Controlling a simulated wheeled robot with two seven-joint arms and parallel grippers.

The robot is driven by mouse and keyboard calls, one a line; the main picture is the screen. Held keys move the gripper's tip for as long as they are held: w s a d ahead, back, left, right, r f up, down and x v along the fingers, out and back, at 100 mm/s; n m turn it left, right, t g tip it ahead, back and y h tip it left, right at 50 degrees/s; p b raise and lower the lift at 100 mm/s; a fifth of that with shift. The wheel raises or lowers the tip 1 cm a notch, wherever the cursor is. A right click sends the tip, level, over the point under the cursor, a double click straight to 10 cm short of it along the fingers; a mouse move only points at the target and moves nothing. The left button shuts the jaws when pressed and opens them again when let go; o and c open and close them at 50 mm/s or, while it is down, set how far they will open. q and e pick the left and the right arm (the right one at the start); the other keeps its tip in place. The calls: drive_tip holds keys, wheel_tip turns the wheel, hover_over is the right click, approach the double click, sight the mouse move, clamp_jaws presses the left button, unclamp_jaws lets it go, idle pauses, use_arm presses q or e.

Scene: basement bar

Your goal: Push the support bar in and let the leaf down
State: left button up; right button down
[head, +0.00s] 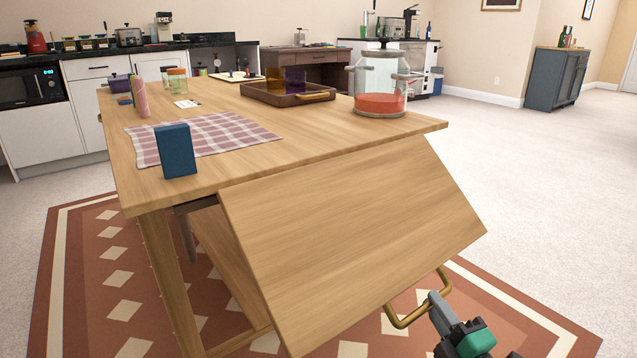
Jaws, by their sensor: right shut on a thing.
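The wooden table (300,137) stands in front of me. Its leaf (350,235) slopes down and outward from the near edge, partway between level and hanging. A brass handle (401,322) loops out from the leaf's lower right edge. My right gripper (436,298) is at this handle and shut on it. A dark bar-like part (186,232) shows under the tabletop, left of the leaf; I cannot tell if it is the support bar. The underside of the leaf is hidden. My left gripper is not in view.
On the tabletop are a blue block (176,151), a checked cloth (215,133), a glass jar of red drink (380,84) and a tray (288,96). A patterned rug (100,290) lies under the table. The floor to the right is clear.

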drive_tip(key=w+a+f+t+b, duration=0.1)
drive_tip(key=w+a+f+b, duration=0.2)
drive_tip(key=w+f+b, duration=0.1)
drive_tip(key=shift+w+a+f+b, duration=0.15)
drive_tip(key=shift+w+f+b, duration=0.05)
drive_tip(key=shift+f+b, duration=0.6)
drive_tip(key=w+a+f+b, duration=0.4)
drive_tip(key=w+b, duration=0.1)
drive_tip(key=shift+w+f+m+t, duration=0.2)
drive_tip(key=shift+m+t, duration=0.1)
drive_tip(key=shift+t, duration=0.1)
idle(0.6)
